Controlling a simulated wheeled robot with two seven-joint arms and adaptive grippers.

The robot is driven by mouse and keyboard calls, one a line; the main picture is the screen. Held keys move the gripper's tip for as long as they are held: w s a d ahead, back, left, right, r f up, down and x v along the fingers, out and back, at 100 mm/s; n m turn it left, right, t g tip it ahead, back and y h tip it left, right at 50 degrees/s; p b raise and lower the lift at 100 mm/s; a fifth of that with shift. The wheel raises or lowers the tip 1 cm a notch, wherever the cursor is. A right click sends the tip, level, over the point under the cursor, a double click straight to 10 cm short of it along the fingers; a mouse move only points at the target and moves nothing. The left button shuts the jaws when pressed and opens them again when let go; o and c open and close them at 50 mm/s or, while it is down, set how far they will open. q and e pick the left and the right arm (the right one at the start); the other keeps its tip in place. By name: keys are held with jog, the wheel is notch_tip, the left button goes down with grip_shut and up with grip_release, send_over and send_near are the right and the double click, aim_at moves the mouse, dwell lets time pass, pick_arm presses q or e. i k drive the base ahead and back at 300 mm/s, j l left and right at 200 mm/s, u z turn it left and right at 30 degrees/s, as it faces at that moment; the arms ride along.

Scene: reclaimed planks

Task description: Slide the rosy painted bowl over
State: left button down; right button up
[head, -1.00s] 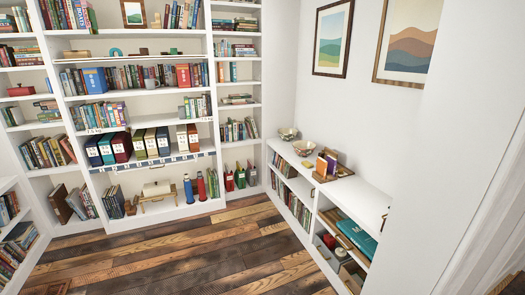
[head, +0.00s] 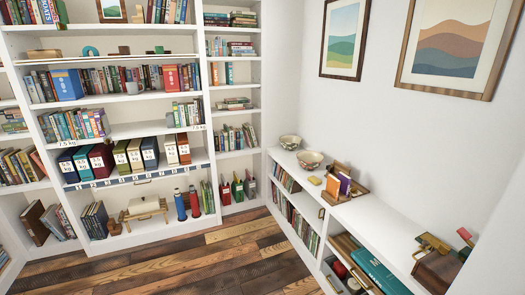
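Two painted bowls stand on the far end of the low white cabinet (head: 375,218) along the right wall. The farther bowl (head: 290,142) sits near the corner, and the nearer bowl (head: 310,160) stands just in front of it and to the right. Both look pale with a painted pattern. At this size I cannot tell which one is rosy. Both appear upright. Neither of my grippers is in view.
A small yellow item (head: 315,180) and a wooden holder with books (head: 343,185) stand nearer than the bowls. A brown wooden item (head: 435,265) is on the cabinet's near end. Tall bookshelves (head: 135,130) fill the back. The plank floor (head: 220,262) is clear.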

aim_at(315, 159)
jog(key=i, duration=0.85)
jog(key=i+j+z, duration=0.25)
jog(key=i, duration=0.55)
jog(key=i+j+z, duration=0.1)
jog(key=i+z, duration=0.3)
jog(key=i+j+z, duration=0.2)
jog(key=z, duration=0.25)
jog(key=i+j+z, duration=0.65)
jog(key=z, duration=0.2)
jog(key=i+j+z, duration=0.1)
jog(key=j, duration=0.4)
jog(key=i+z, duration=0.05)
